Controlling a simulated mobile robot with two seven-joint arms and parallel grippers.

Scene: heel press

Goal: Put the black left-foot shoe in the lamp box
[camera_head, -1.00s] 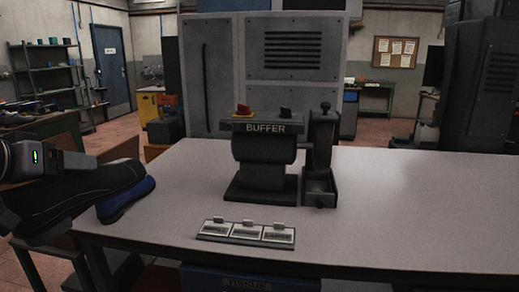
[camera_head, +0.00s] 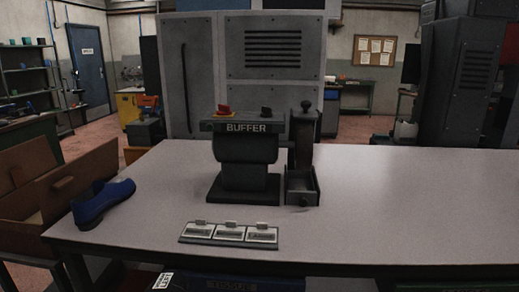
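No black shoe shows in the view now, and neither of my grippers is in view. A blue shoe (camera_head: 103,202) lies on the left end of the grey table (camera_head: 400,215), near its edge. No box that I can identify as the lamp box is visible. Below the table's front edge is the top of a blue container (camera_head: 240,284) with lettering too dim to read. A small white label (camera_head: 163,281) shows to its left at the bottom edge.
A dark buffer machine (camera_head: 245,150) stands mid-table, with a small open-topped holder (camera_head: 302,185) beside it. A plate with three label cards (camera_head: 229,233) lies in front. Open wooden drawers or boxes (camera_head: 55,190) stand left of the table. The table's right side is clear.

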